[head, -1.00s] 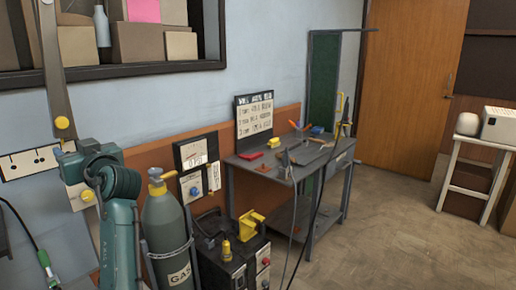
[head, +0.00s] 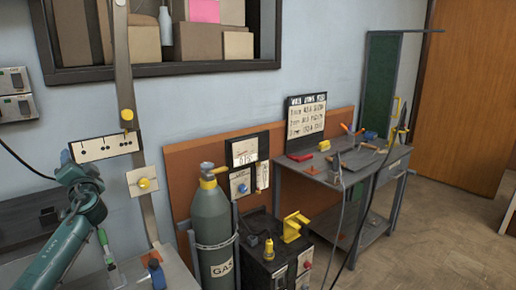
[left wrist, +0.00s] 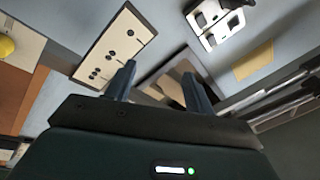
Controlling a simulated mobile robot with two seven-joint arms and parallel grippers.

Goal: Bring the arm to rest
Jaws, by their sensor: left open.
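My left arm (head: 58,243) is teal and comes in at the lower left of the head view. My left gripper (head: 68,158) is at its upper end, beside the cream slotted panel (head: 90,150) on the wall; from here I cannot tell whether it touches the panel. In the left wrist view the two dark fingers of this gripper (left wrist: 158,72) stand apart with nothing between them. The cream panel (left wrist: 117,45) shows beyond the left finger. My right gripper is in neither view.
A gas cylinder (head: 212,222) stands right of the arm, with a black welding unit (head: 270,262) beside it. A grey workbench (head: 345,165) with tools stands farther back. A metal upright (head: 124,65) runs up the wall. Floor (head: 440,235) at the right is clear.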

